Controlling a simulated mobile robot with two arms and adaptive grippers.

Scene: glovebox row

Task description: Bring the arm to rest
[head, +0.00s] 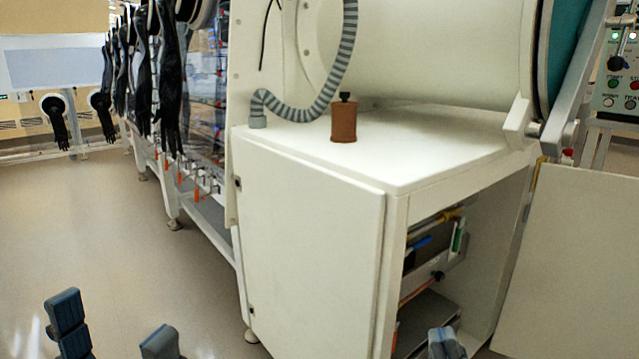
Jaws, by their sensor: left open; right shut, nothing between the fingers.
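My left gripper (114,333) is at the bottom left over the floor. Its two dark blue-grey fingers stand well apart with nothing between them. My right gripper (446,344) shows only as fingertips at the bottom edge, in front of the open cabinet bay. It is shut and holds nothing that I can see. Both arms behind the grippers are out of frame.
A white cabinet (310,240) stands ahead, with a brown bottle (344,122) and a ribbed grey hose (315,108) on top. Its bay holds pipes. An open door panel (570,265) is at right. Gloveboxes with black gloves (168,80) line the left. Floor (120,215) there is clear.

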